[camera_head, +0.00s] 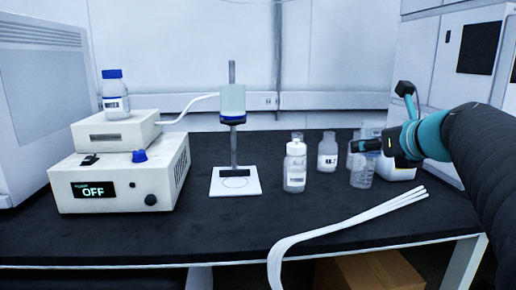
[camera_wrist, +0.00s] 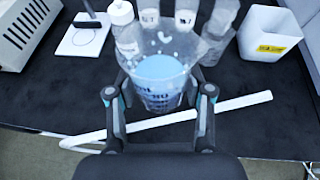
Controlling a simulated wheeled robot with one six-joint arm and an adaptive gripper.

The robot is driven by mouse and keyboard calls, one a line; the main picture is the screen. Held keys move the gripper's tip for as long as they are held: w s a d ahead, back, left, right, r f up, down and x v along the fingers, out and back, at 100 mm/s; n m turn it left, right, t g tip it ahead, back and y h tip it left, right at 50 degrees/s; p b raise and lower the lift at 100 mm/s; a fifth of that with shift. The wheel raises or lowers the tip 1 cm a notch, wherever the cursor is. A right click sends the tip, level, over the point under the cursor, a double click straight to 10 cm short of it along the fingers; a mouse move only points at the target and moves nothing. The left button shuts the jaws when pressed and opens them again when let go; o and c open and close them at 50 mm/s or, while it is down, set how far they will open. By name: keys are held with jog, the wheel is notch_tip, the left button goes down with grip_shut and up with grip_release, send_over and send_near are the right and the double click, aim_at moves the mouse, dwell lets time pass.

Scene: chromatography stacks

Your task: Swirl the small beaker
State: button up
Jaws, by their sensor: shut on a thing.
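The small beaker (camera_wrist: 160,88) is clear glass with dark markings and a pale blue content. It sits between the two fingers of my gripper (camera_wrist: 158,100) in the wrist view, and the fingers are shut on it from both sides.
White-capped bottles (camera_head: 295,165) stand left of the beaker. A stand with a white base (camera_head: 235,181) and a box reading OFF (camera_head: 118,185) are further left. White tubes (camera_head: 345,222) lie in front. A white bin (camera_wrist: 270,32) stands at the right.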

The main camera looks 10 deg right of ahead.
notch_tip(320, 180, down, 5)
notch_tip(320, 180, up, 6)
jog(key=shift+r, duration=0.25)
notch_tip(320, 180, down, 7)
dwell(0.4)
